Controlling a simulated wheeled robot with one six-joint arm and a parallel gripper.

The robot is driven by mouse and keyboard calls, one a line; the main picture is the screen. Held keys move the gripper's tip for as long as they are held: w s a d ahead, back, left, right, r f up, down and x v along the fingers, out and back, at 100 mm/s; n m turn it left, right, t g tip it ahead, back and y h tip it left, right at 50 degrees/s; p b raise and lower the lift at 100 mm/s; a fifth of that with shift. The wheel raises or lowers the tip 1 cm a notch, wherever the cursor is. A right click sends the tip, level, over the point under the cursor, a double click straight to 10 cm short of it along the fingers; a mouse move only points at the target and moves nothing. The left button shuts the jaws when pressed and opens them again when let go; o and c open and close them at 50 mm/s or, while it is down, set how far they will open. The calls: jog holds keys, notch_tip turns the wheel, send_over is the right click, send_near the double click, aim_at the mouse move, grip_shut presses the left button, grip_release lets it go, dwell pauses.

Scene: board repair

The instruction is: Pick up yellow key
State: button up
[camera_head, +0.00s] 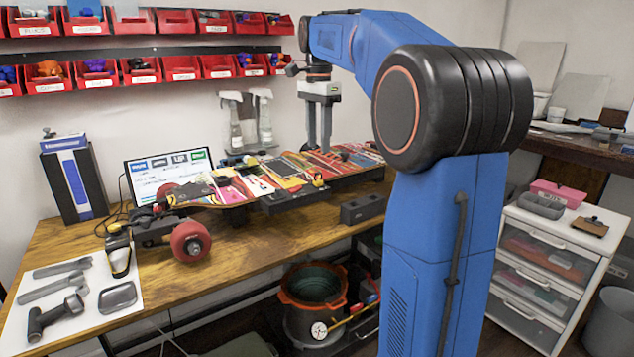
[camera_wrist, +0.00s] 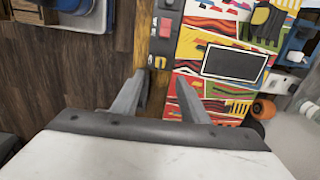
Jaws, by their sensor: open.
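A small yellow piece (camera_wrist: 160,62), which looks like the yellow key, sits at the end of a dark grey box in the wrist view. It lies just ahead of my gripper (camera_wrist: 161,80), nearly in line with the gap between the fingers. A small yellow piece also shows on the dark box in the head view (camera_head: 318,180). My gripper is open and empty there too (camera_head: 319,149), pointing down above the patterned skateboard deck. I cannot tell the exact height of the fingers above the key.
The dark box (camera_wrist: 164,27) also carries a red piece (camera_wrist: 165,27). The colourful deck (camera_wrist: 203,45) lies beside it, with a dark rectangle on it. A screen (camera_head: 168,175), wheels (camera_head: 190,241) and tools on a white sheet (camera_head: 70,300) stand left. Spray bottles (camera_head: 262,115) hang behind.

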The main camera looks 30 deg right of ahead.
aim_at(318, 173)
notch_tip(318, 173, down, 10)
jog(key=shift+f, duration=0.2)
dwell(0.4)
grip_shut()
